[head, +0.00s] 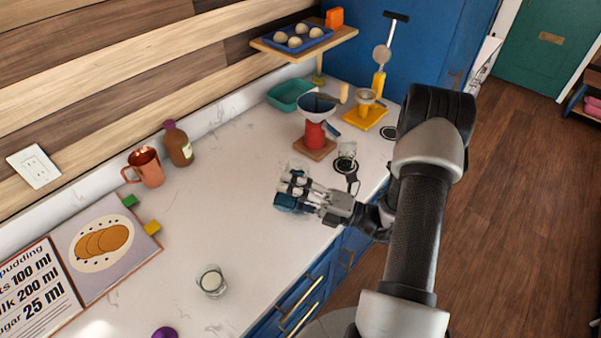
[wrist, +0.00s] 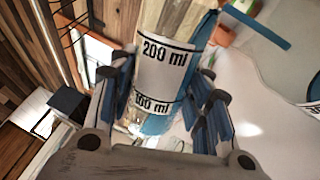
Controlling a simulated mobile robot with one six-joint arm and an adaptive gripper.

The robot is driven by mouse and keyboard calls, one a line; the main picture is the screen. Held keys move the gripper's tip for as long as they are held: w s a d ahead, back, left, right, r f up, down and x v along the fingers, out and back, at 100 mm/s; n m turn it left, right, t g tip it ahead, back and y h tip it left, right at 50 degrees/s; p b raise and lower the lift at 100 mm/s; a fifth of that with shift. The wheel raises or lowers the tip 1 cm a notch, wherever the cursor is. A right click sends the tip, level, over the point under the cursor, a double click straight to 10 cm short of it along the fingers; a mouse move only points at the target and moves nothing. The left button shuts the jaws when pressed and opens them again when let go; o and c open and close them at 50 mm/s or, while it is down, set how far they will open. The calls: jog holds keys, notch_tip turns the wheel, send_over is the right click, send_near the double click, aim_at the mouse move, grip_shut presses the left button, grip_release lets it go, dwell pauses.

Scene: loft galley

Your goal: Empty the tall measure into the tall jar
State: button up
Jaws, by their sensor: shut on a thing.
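The tall measure is a clear cylinder with white bands reading 200 ml and 100 ml, in the middle of the wrist view (wrist: 165,65). My gripper (wrist: 162,105) is shut on it, with dark blue-grey fingers on both sides. In the head view my gripper (head: 297,191) is over the counter's front part, and the clear measure (head: 293,170) is only faintly visible. Its contents and tilt are hard to tell. A small clear glass vessel (head: 347,152) stands on a dark round mat just right of my gripper. I cannot tell whether it is the tall jar.
A glass with pale contents (head: 210,281) stands at the front left. A copper mug (head: 147,167) and a brown bottle (head: 178,144) stand near the wall. The middle left counter (head: 230,210) is clear.

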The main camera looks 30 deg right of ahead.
jog(key=shift+w+d+r+m+t+h+p, duration=0.15)
jog(key=shift+r+m+p, duration=0.25)
jog(key=shift+m+p, duration=0.4)
jog(key=shift+w+d+r+m+t+h+p, duration=0.15)
jog(key=shift+r+m+p, duration=0.3)
jog(key=shift+p, duration=0.6)
jog(key=shift+r+m+t+h+p, duration=0.2)
jog(key=shift+r+m+p, duration=0.1)
jog(key=shift+m+p, duration=0.55)
dwell(0.6)
